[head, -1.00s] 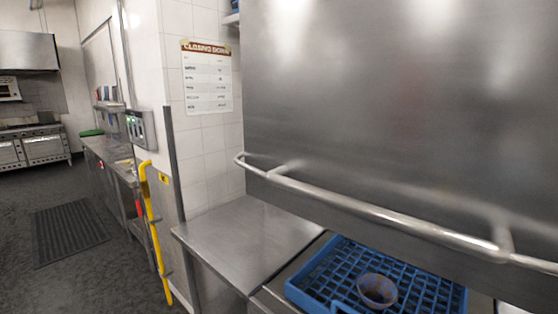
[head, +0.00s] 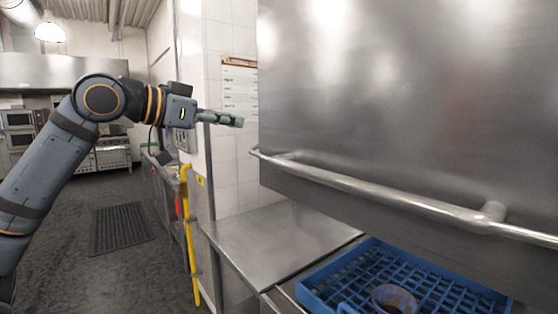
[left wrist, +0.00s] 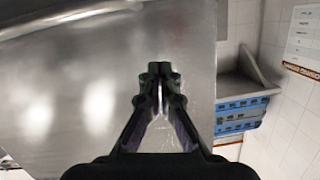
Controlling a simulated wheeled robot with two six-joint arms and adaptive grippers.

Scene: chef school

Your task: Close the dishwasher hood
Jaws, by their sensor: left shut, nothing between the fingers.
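The dishwasher hood (head: 400,90) is a large brushed-steel box filling the right of the head view. It is raised, with a gap under its lower edge. A steel bar handle (head: 380,195) runs along its lower front. My left gripper (head: 236,120) is shut and empty, to the left of the hood and above the left end of the handle. In the left wrist view my left gripper (left wrist: 160,75) shows in front of the hood's steel surface (left wrist: 80,90). My right gripper is not in view.
A steel counter (head: 275,235) lies to the left. A yellow upright pole (head: 190,240) stands by the counter; open floor is further left.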

